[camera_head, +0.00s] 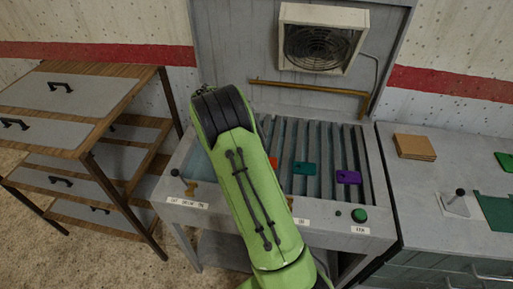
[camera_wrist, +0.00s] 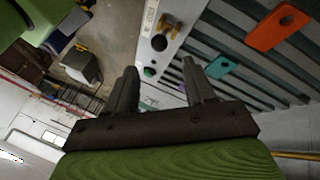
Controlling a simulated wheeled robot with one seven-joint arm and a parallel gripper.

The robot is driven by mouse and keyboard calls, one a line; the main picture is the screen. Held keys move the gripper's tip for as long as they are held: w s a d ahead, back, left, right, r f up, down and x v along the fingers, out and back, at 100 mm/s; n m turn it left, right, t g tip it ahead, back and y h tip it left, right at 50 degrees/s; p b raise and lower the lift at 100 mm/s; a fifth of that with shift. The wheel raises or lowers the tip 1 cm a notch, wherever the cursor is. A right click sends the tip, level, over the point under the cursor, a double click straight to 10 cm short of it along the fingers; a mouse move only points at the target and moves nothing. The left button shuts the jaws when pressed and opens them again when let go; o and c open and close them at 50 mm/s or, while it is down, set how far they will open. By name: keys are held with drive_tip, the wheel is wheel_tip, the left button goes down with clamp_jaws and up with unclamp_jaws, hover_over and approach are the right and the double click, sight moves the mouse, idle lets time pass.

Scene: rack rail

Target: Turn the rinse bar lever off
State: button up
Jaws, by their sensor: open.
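A small brass lever (camera_head: 191,188) with a black knob beside it sits at the left of the grey rack bench's front panel, above a label too small to read surely. In the wrist view, a brass fitting (camera_wrist: 172,28) and a black knob sit on the panel by a white label; I cannot tell if this is the same lever or another hidden by my arm in the head view. A brass bar (camera_head: 308,88) runs across the back. My gripper (camera_wrist: 160,63) is open and empty, its fingers apart from the brass fitting. My arm hides it in the head view.
The slatted bench holds an orange tag (camera_wrist: 278,25), a teal tag (camera_head: 305,168) and a purple tag (camera_head: 348,177). A green button (camera_head: 359,215) is at the panel's right. A fan box (camera_head: 323,38) hangs behind. A drawer unit (camera_head: 90,95) stands left, a counter (camera_head: 440,190) right.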

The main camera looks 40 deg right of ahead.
drive_tip(key=p+v, duration=0.1)
drive_tip(key=v, duration=0.4)
drive_tip(key=shift+s, duration=0.1)
